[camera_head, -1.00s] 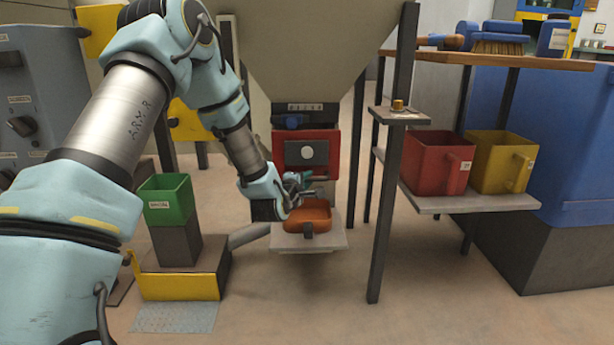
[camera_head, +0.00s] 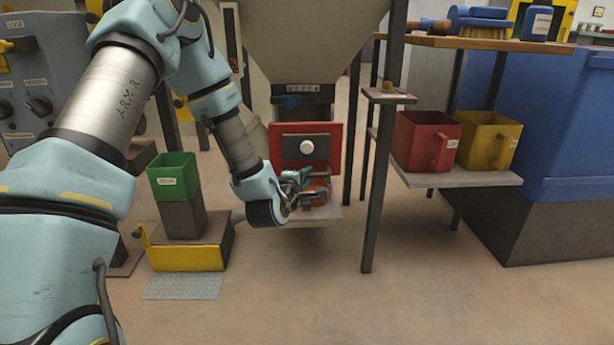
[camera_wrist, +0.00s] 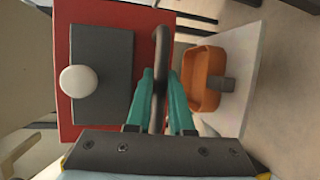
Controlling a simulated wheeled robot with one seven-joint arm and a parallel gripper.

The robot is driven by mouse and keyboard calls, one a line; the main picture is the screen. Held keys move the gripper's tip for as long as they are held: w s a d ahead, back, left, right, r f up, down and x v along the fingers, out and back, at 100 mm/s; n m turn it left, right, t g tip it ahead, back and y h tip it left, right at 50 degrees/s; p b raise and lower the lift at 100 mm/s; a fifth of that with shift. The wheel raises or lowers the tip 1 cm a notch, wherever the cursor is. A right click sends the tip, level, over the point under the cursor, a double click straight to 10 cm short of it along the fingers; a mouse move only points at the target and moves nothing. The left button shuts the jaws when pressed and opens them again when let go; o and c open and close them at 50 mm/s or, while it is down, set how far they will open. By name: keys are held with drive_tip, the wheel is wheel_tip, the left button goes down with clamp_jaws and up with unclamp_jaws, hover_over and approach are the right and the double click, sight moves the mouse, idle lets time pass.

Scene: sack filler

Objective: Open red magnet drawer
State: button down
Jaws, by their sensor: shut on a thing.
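The red magnet drawer (camera_head: 330,145) is below the hopper, its front standing out toward me. It has a dark plate with a white knob (camera_head: 307,147). In the wrist view, the red front (camera_wrist: 68,110) and the knob (camera_wrist: 78,80) are at the left. A grey bar handle (camera_wrist: 162,45) runs beside the dark plate. My gripper (camera_wrist: 159,76) has its teal fingers on both sides of this handle and is shut on it. In the head view, my gripper (camera_head: 308,185) is just below the knob, and the handle is partly hidden by it.
An orange tray (camera_wrist: 205,75) sits on a pale shelf (camera_head: 325,214) under the drawer. A green bin (camera_head: 172,180) stands at the left. Red (camera_head: 415,142) and yellow (camera_head: 485,142) bins stand on a right shelf. A dark post (camera_head: 380,190) stands right of the drawer. The front floor is clear.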

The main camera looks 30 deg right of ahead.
drive_tip(key=c, duration=0.8)
unclamp_jaws()
drive_tip(key=shift+s, duration=0.1)
drive_tip(key=shift+a, duration=0.1)
drive_tip(key=p+v, duration=0.2)
drive_tip(key=v, duration=0.8)
drive_tip(key=shift+s+a+p, duration=0.25)
drive_tip(key=shift+s+p, duration=0.05)
drive_tip(key=shift+r, duration=0.1)
drive_tip(key=w+a+m+g+y+p, duration=0.1)
drive_tip(key=w+a+m+g+y, duration=0.2)
drive_tip(key=a, duration=0.5)
drive_tip(key=w+a+m+g+y+p, duration=0.1)
drive_tip(key=w+a+m+y, duration=0.25)
drive_tip(key=a, duration=0.35)
drive_tip(key=s+a+r+m+g+y, duration=0.1)
drive_tip(key=s+a+r+g+y, duration=0.1)
drive_tip(key=s+a+r, duration=0.3)
drive_tip(key=s+a+r+m+g+y+p, duration=0.1)
drive_tip(key=s+a+m, duration=0.1)
drive_tip(key=a, duration=0.5)
drive_tip(key=s+a+r+m+g+y, duration=0.1)
drive_tip(key=s+a+r+g+y, duration=0.1)
drive_tip(key=s+a, duration=0.35)
wheel_tip(320, 180, up, 38)
drive_tip(key=w+a+p, duration=0.1)
drive_tip(key=p, duration=3.7)
drive_tip(key=shift+w, duration=0.35)
